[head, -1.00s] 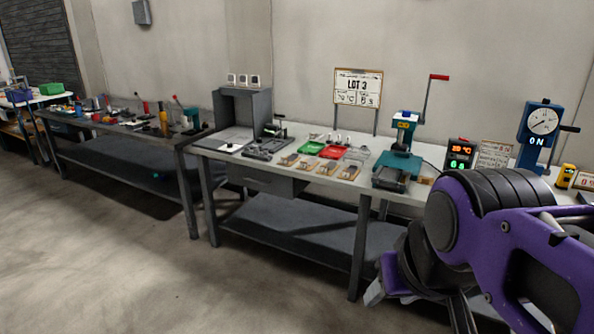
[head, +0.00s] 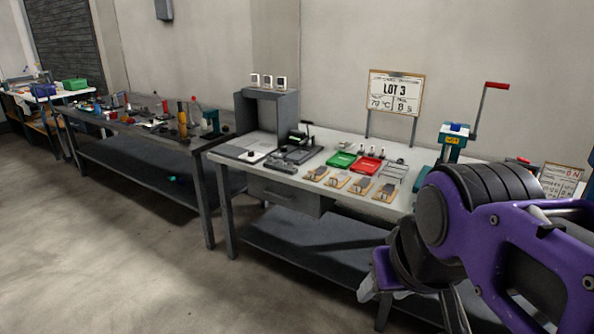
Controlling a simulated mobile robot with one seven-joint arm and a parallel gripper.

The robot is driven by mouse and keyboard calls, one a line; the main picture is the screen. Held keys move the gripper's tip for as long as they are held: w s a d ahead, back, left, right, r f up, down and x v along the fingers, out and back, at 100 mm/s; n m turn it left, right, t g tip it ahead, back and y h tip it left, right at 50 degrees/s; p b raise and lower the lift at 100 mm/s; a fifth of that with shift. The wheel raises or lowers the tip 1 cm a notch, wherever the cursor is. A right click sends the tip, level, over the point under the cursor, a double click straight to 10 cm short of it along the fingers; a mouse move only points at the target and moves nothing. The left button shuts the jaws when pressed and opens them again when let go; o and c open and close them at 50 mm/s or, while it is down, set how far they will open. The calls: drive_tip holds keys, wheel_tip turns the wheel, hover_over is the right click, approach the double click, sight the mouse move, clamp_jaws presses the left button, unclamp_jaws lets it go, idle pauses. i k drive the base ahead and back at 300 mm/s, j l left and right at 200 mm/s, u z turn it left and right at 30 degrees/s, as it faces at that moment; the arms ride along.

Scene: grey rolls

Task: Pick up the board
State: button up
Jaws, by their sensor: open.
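Several small tan boards with grey pieces on them lie in a row along the front of the workbench; the leftmost board (head: 317,174) and the rightmost board (head: 386,192) mark its ends. I cannot tell which one the task means. My gripper (head: 376,284) shows partly at the lower right, below my purple arm. It is open, in front of the bench and below the level of its top, well apart from the boards. Its far side is hidden by the arm, and nothing shows in it.
The workbench (head: 232,158) also carries a green tray (head: 341,160), a red tray (head: 367,165), a wire rack (head: 393,172), a grey booth (head: 266,110) and a teal press (head: 453,140). A second cluttered bench (head: 178,141) stands left. The floor in front is clear.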

sight(361, 187)
drive_tip(key=i+j, duration=0.1)
drive_tip(key=i, duration=1.05)
